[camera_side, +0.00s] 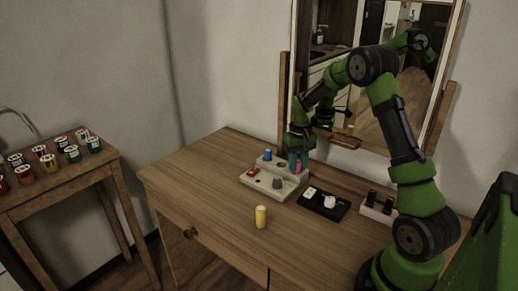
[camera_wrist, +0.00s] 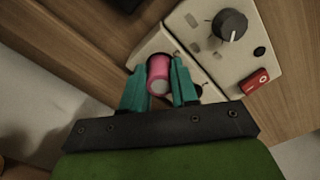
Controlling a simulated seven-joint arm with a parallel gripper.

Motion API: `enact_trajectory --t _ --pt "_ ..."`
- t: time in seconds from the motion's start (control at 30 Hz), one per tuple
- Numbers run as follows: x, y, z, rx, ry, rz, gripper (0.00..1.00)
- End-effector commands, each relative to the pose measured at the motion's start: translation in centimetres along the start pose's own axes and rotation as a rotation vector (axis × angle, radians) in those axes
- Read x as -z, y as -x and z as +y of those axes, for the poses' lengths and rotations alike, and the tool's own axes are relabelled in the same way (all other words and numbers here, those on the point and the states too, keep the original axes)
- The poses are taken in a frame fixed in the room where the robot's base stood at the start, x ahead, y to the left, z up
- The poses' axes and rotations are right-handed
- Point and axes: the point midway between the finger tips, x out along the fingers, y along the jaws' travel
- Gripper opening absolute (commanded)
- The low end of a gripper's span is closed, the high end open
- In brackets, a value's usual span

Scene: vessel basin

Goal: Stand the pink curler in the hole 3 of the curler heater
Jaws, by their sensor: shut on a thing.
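The pink curler (camera_wrist: 159,68) is upright between the teal fingers of my gripper (camera_wrist: 159,80), which is shut on it. In the side view, my gripper (camera_side: 299,160) and the pink curler (camera_side: 299,168) are at the right end of the raised back step of the pale curler heater (camera_side: 258,182). The heater also fills the right of the wrist view (camera_wrist: 222,62). I cannot tell whether the curler's lower end is inside a hole or just above it. A dark hole (camera_wrist: 201,90) shows beside the right finger. Hole numbers are not readable.
The heater has a grey knob (camera_side: 278,183), a red switch (camera_side: 253,171) and a blue curler (camera_side: 267,154). A yellow curler (camera_side: 261,217) stands in front. A black tray (camera_side: 322,209) and a pale pink holder (camera_side: 374,213) are at right. The front left tabletop is clear.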

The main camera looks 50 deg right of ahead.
Motion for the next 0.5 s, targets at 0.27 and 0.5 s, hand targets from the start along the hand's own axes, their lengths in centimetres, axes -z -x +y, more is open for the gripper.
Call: enact_trajectory --t 0.27,0.5 --pt "0.00 -0.15 -0.02 0.000 0.000 0.001 0.00" --pt "-0.02 -0.39 -0.04 0.001 0.000 0.000 0.51"
